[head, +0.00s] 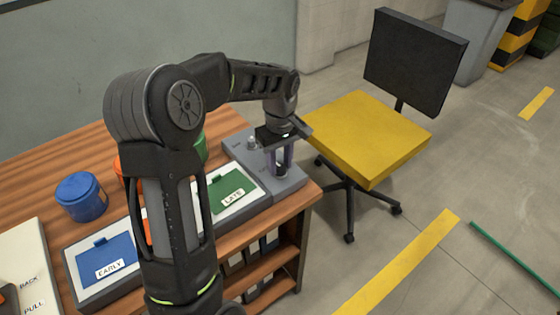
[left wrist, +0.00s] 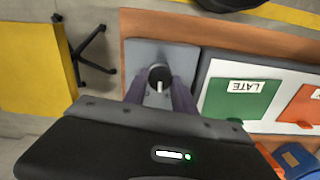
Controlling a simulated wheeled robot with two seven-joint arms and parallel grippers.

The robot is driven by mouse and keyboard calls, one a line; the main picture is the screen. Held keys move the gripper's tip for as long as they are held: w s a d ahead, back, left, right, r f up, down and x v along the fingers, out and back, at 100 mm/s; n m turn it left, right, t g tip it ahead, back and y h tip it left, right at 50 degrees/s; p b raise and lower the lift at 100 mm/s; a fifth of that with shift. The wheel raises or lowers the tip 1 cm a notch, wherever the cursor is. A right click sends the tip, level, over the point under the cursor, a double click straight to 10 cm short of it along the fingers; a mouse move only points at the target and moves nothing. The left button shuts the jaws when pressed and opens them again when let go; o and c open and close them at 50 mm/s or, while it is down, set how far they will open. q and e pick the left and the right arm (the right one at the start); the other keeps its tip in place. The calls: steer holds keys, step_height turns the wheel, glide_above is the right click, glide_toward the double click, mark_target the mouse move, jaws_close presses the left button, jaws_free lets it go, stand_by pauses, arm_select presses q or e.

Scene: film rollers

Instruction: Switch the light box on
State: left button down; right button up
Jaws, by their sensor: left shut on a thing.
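A grey control box (head: 255,160) stands at the right end of the wooden table, with a small knob (head: 252,143) on its top. It also shows in the left wrist view (left wrist: 140,52). My left gripper (head: 281,172) points down over the box. In the left wrist view, its fingers (left wrist: 160,92) are shut on a round black dial (left wrist: 159,73) with a white pointer mark. The dial is mostly hidden by the gripper in the head view. Next to the box lies a white light panel (head: 252,198) carrying a green LATE card (head: 228,188).
A blue EARLY card (head: 104,262) lies on the panel's left part, and a blue pot (head: 80,197) stands behind it. My arm hides the panel's middle. A yellow-seated chair (head: 365,135) stands close to the table's right end. Open floor lies at the right.

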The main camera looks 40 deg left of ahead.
mark_target(280, 166)
arm_select(q)
steer(key=m, duration=0.3)
steer(key=shift+m, duration=0.4)
steer(key=shift+m+p, duration=0.4)
steer(key=shift+m, duration=1.4)
steer(key=c, duration=1)
jaws_free()
steer(key=shift+r, duration=0.1)
step_height(280, 166, up, 8)
steer(key=shift+f, duration=0.2)
